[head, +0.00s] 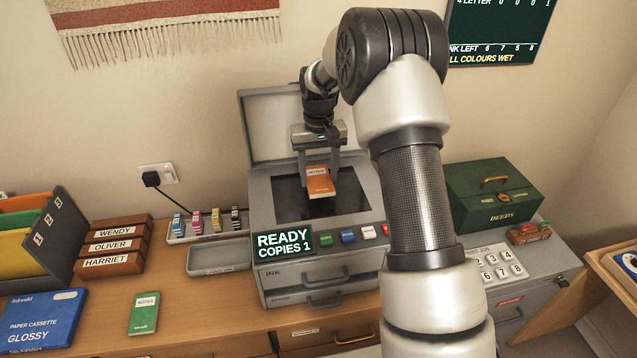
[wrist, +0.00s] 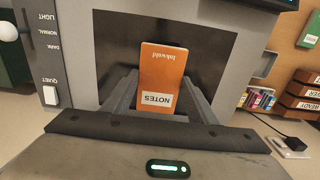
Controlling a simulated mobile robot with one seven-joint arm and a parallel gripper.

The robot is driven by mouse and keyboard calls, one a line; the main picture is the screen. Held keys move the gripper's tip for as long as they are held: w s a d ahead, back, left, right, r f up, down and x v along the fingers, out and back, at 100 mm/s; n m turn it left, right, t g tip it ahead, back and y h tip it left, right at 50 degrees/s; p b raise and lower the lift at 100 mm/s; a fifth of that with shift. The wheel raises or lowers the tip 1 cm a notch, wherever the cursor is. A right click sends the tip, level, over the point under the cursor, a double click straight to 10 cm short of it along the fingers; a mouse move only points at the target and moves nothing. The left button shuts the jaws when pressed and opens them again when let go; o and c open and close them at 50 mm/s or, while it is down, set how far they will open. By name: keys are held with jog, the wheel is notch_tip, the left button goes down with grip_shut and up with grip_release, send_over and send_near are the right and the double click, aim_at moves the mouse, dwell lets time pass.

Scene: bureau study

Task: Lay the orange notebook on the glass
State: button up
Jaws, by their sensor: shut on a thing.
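The orange notebook (head: 319,183) is held between the fingers of my gripper (head: 319,170), over the dark glass (head: 285,200) of the copier. In the wrist view the notebook (wrist: 162,75) shows its cover, with "NOTES" nearest my gripper (wrist: 160,100) and the dark glass (wrist: 112,45) around it. The fingers are shut on its sides. I cannot tell whether the notebook touches the glass or is slightly above it. The copier lid (head: 270,125) stands open behind, and the display (head: 284,243) reads "READY COPIES 1".
A green notebook (head: 143,313) lies on the desk at left, near a blue paper cassette (head: 40,318). Ink cartridges (head: 198,222) stand in a tray left of the copier. A green deeds box (head: 490,195) is at right. Coloured buttons (head: 348,236) line the copier's front.

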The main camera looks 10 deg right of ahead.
aim_at(319, 180)
jog(key=shift+f, duration=1.6)
jog(key=shift+f, duration=0.25)
jog(key=o, duration=1.1)
jog(key=shift+r, duration=0.1)
